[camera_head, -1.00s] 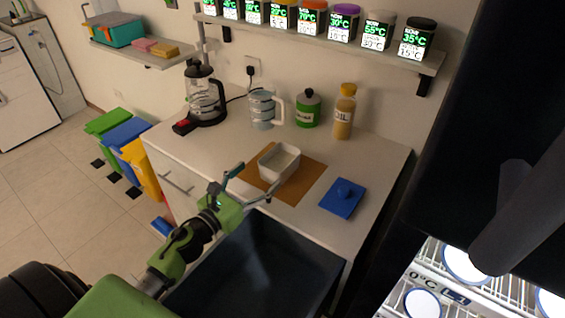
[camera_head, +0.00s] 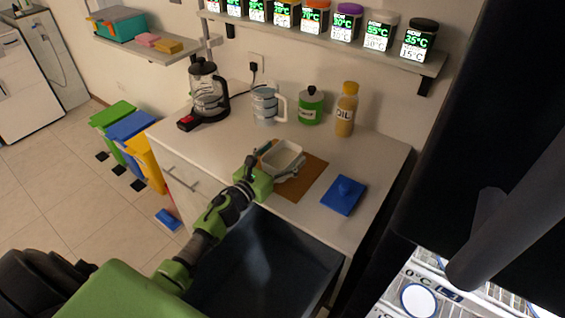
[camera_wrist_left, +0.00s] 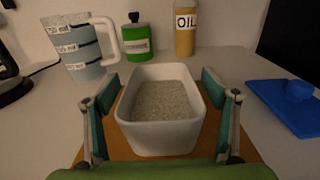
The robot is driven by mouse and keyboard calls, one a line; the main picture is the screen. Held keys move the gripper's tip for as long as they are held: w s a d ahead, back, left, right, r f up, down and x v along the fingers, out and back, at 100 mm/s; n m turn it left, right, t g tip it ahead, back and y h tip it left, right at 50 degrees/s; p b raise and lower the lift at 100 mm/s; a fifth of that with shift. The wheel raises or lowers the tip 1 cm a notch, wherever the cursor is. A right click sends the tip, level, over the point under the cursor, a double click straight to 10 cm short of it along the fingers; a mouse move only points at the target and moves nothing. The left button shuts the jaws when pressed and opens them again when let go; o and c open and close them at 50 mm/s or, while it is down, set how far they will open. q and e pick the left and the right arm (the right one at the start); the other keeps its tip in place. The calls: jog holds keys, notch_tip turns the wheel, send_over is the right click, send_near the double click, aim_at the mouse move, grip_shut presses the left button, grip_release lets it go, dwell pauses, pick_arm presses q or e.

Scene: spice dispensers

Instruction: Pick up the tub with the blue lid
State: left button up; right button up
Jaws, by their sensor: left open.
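A white rectangular tub (camera_head: 291,160) stands upright and uncovered on a brown mat (camera_head: 312,178) on the counter. In the left wrist view the tub (camera_wrist_left: 160,138) holds grey, grainy stuff. A blue lid with a knob (camera_head: 343,196) lies apart from it, on the counter to the right; it also shows in the left wrist view (camera_wrist_left: 286,103). My left gripper (camera_head: 280,164) is open, with one finger on each side of the tub. In the left wrist view, gaps show between the fingers (camera_wrist_left: 160,100) and the tub walls. My right gripper is not in view.
Behind the tub stand a measuring jug (camera_head: 264,105), a green canister (camera_head: 311,106) and an oil bottle (camera_head: 346,110). A coffee maker (camera_head: 207,93) is at the back left. A dark open drawer (camera_head: 262,268) lies below the front edge. A shelf (camera_head: 320,40) runs above.

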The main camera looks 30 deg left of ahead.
pick_arm(q)
jog(key=c, duration=1.4)
jog(key=shift+r, duration=0.1)
